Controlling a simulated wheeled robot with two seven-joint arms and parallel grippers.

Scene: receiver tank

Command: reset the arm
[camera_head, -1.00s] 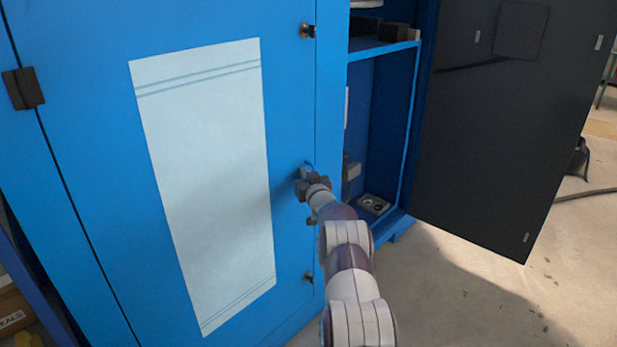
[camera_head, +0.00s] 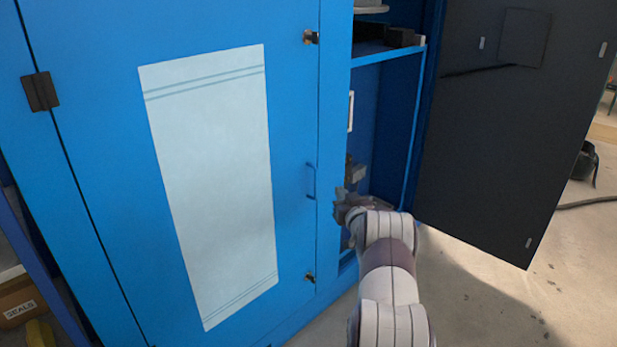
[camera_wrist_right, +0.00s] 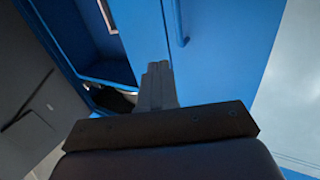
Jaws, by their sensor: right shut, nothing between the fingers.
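My right arm reaches up from the bottom of the head view. Its gripper (camera_head: 342,200) is at the front of the cabinet opening, right of the closed blue door (camera_head: 294,230) and its handle (camera_head: 311,181). In the right wrist view the fingers (camera_wrist_right: 158,85) are together with nothing between them, and the door handle (camera_wrist_right: 180,22) shows beyond them, apart from the fingertips. The arm hides part of the cabinet's lower inside. My left gripper is not in view.
The dark right-hand door (camera_head: 500,140) stands wide open. A shelf (camera_head: 385,52) inside the cabinet holds dark items. Bare floor (camera_head: 470,300) lies right of my arm. A cardboard box (camera_head: 20,303) sits at the lower left.

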